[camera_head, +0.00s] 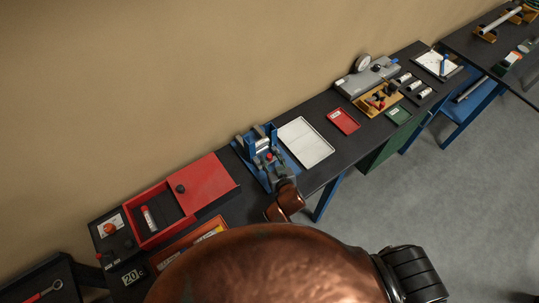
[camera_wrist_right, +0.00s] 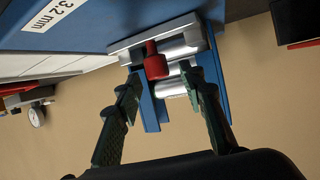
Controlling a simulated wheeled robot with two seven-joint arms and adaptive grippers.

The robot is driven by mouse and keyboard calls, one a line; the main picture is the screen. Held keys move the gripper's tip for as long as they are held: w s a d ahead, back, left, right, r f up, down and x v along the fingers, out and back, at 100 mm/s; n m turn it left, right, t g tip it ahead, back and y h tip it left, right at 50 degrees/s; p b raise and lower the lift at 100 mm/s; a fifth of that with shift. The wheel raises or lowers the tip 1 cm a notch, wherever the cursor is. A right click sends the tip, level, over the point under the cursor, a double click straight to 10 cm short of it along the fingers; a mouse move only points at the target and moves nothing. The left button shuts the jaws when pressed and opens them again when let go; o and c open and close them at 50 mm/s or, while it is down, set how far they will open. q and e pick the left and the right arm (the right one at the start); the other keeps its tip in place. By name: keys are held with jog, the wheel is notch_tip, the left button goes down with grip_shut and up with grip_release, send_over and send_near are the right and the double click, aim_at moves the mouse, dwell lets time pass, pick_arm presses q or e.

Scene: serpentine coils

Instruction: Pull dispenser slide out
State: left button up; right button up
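The blue dispenser (camera_head: 246,151) with metal rollers stands on the dark bench in the head view. In the right wrist view its blue body (camera_wrist_right: 130,14) carries a "3.2 mm" label, silver cylinders (camera_wrist_right: 180,48) and a red knob (camera_wrist_right: 155,62). I cannot tell for sure which part is the slide. My right gripper (camera_head: 276,171) is at the dispenser's near side. In the wrist view its dark green fingers (camera_wrist_right: 160,82) are open, one on each side below the knob, with no visible contact. My left gripper is out of view.
A red box (camera_head: 215,184) with a knobbed lid stands left of the dispenser. A white tray (camera_head: 305,143) lies right of it, then a small red tray (camera_head: 343,121) and a grey device (camera_head: 367,77). My copper arm hides the bench's lower front.

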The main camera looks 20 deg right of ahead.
jog(key=shift+x, duration=1)
jog(key=shift+f, duration=0.1)
grip_shut()
